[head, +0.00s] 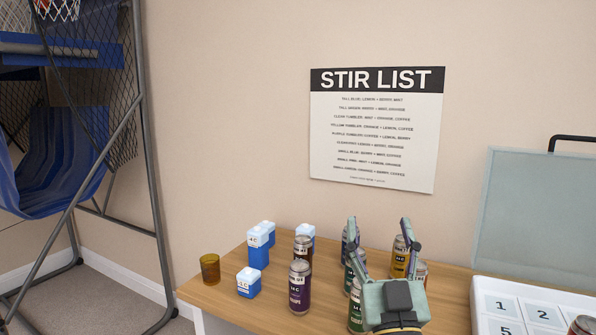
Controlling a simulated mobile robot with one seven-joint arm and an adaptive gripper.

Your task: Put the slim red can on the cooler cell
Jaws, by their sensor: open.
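I cannot pick out the slim red can for certain. A can with a reddish side (421,270) stands on the wooden table, partly hidden behind my gripper. My gripper (379,235) is open, its two fingers pointing up and away over the group of cans, and nothing shows held between them. A white cooler (482,300) stands at the right with its grey lid (530,210) raised. Its cells marked 1 (501,306), 2 (543,313) and 5 (506,329) show no can. A can top (582,324) shows at the lower right, cut by the picture edge.
A purple can (300,287), a dark brown can (303,249), a yellow can (400,257) and green cans (355,305) crowd the wooden table (225,295). Blue-and-white blocks (248,283) and an amber tumbler (210,268) stand left. A stir list (377,130) hangs on the wall.

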